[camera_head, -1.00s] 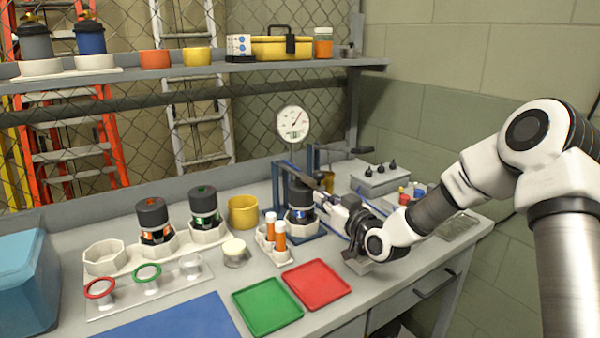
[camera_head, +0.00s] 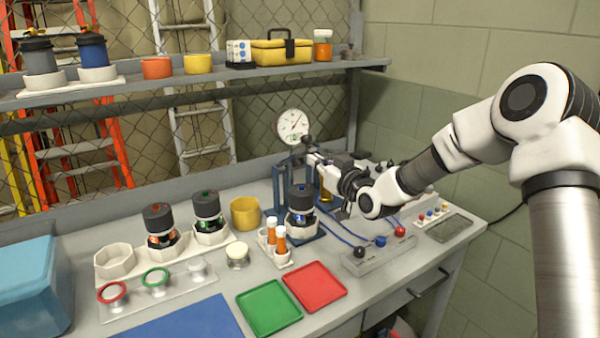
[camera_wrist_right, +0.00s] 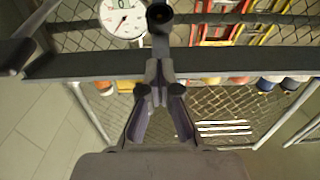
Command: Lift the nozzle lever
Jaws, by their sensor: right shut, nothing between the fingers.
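The nozzle lever (camera_wrist_right: 160,45) shows in the right wrist view as a dark bar with a round knob end, just beyond my fingertips. In the head view its dark knob (camera_head: 307,141) stands high at the top of the blue press frame (camera_head: 279,185), below and right of the gauge. My right gripper (camera_head: 312,158) is at the lever, its fingers shut with nothing between them. The wrist view shows the closed fingertips (camera_wrist_right: 156,88) close to the lever's base; I cannot tell whether they touch. A dark thruster with a blue band (camera_head: 300,200) sits in the frame. My left gripper is out of view.
The dial gauge (camera_head: 292,125) is close behind the gripper. A grey box with coloured knobs (camera_head: 370,256) stands in front of my arm. A shelf (camera_head: 200,77) runs behind.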

